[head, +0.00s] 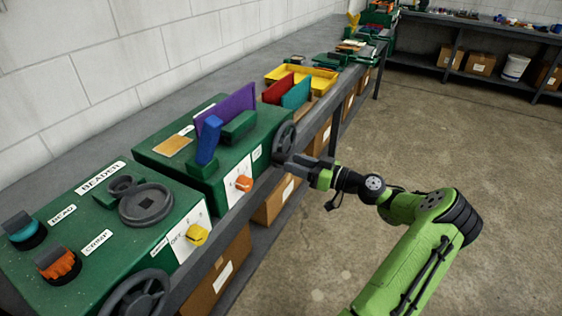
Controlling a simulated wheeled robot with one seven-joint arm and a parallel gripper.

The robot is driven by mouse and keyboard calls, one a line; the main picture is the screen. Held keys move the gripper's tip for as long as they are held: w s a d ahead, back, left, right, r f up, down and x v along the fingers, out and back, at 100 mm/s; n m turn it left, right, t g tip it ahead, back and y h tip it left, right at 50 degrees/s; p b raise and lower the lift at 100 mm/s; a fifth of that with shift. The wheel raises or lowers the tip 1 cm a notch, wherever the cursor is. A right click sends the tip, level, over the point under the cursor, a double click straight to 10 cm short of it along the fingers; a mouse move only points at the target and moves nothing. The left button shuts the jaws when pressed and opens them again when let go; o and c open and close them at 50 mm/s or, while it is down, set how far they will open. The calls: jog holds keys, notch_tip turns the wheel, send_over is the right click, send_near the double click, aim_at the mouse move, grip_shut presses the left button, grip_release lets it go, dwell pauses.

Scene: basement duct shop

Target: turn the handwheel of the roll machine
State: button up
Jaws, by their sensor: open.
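A green machine (175,150) stands on the bench and has a dark handwheel (285,140) on its right end. Its name label is mostly hidden, so I cannot read whether it is the roll machine. An orange knob (244,184) sits on its white front panel. My gripper (293,163) is open at the lower edge of this handwheel, its fingers pointing left toward it. I cannot tell whether they touch the rim. A nearer green machine, labelled BEADER (100,177), has its own dark handwheel (138,296), partly cut off at the bottom edge.
A blue lever (208,141) and a purple plate (228,108) rise from the farther machine. A yellow tray (318,82) lies beyond it on the bench. Cardboard boxes (277,202) sit under the bench. The concrete floor (450,130) to the right is clear.

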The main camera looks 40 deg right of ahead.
aim_at(282, 159)
jog(key=x, duration=0.5)
jog(key=shift+w, duration=0.15)
jog(key=shift+c, duration=0.3)
grip_shut()
